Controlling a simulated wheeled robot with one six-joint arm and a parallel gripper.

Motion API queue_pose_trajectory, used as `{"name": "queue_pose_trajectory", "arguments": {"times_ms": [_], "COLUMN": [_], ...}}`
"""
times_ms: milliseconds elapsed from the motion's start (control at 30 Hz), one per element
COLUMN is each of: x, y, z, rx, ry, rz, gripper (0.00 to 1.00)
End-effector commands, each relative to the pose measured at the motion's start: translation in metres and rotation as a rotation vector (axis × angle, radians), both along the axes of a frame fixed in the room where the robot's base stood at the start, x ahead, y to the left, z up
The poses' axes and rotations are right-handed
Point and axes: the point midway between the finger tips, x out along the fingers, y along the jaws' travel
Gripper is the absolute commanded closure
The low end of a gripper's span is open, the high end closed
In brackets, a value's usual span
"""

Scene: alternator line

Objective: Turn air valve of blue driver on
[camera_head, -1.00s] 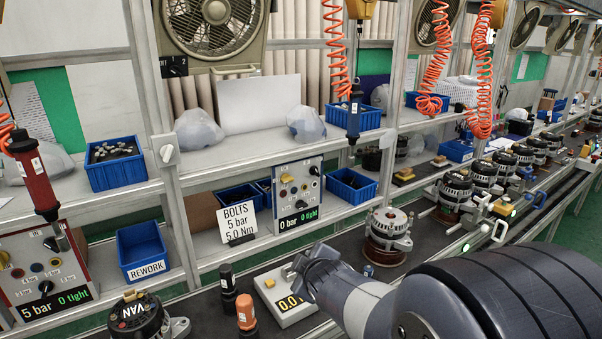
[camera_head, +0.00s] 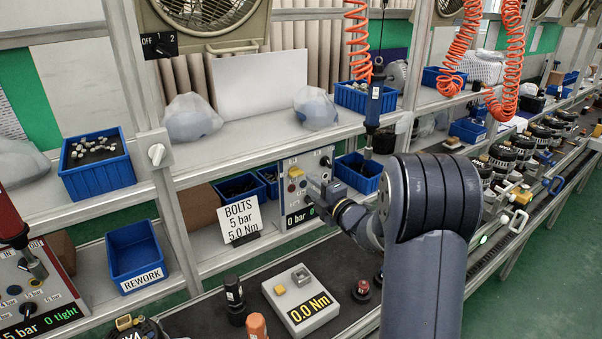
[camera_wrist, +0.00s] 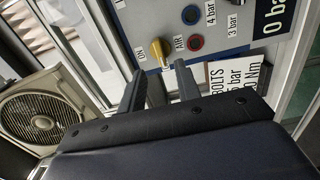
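In the head view my gripper (camera_head: 318,190) partly covers the panel.
A BOLTS card (camera_head: 239,221) stands left of the box, near my gripper. Blue bins (camera_head: 361,172) sit behind and right. A 0.0 Nm tester (camera_head: 301,301) lies on the dark bench below. A red driver (camera_head: 9,218) and another panel (camera_head: 32,292) are at far left.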

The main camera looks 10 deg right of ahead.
Motion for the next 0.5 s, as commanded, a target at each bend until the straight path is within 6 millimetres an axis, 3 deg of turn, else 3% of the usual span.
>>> {"name": "queue_pose_trajectory", "arguments": {"times_ms": [200,500], "x": [0.038,0.063], "y": [0.017,0.026], "z": [0.002,0.001], "rx": [0.001,0.001], "ry": [0.001,0.002], "rz": [0.002,-0.001], "gripper": [0.68,0.68]}}
